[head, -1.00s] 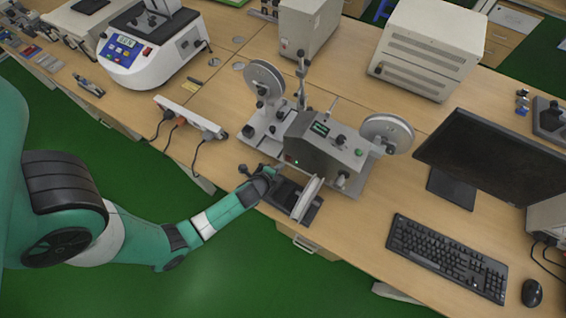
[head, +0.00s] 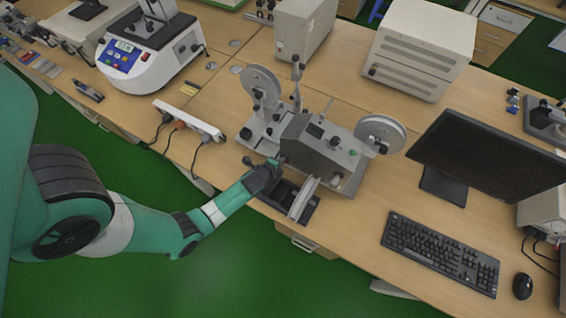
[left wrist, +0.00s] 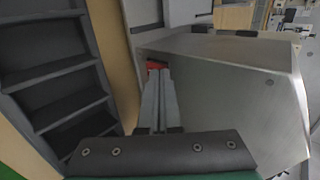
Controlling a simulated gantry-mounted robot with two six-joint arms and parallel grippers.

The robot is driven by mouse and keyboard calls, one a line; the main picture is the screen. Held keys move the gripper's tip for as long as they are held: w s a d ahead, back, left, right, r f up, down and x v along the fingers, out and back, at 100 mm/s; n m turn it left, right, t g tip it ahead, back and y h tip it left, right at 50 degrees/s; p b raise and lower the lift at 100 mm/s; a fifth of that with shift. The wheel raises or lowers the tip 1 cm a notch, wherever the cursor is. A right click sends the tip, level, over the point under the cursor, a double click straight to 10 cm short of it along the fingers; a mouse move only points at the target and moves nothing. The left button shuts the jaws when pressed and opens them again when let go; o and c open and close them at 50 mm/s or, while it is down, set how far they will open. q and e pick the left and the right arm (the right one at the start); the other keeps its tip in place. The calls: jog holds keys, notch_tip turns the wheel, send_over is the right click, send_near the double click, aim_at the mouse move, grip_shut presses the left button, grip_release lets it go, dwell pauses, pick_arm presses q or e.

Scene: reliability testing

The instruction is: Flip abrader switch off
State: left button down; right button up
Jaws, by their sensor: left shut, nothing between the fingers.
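My right gripper is out of view.
A black tray (head: 272,199) lies in front of the abrader, below my left gripper; its compartments (left wrist: 65,70) fill the left of the wrist view. A white power strip (head: 190,120) is to the left. A keyboard (head: 440,253) and monitor (head: 490,155) stand to the right.

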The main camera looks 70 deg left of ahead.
pick_arm(q)
jog(key=shift+r+p, duration=0.8)
jog(key=shift+p, duration=0.1)
jog(key=shift+s, duration=0.1)
jog(key=p+v, duration=0.4)
jog(key=v, duration=0.9)
jog(key=shift+s+d+f+p, duration=0.15)
jog(key=shift+f+p, duration=0.1)
jog(key=shift+p, duration=0.15)
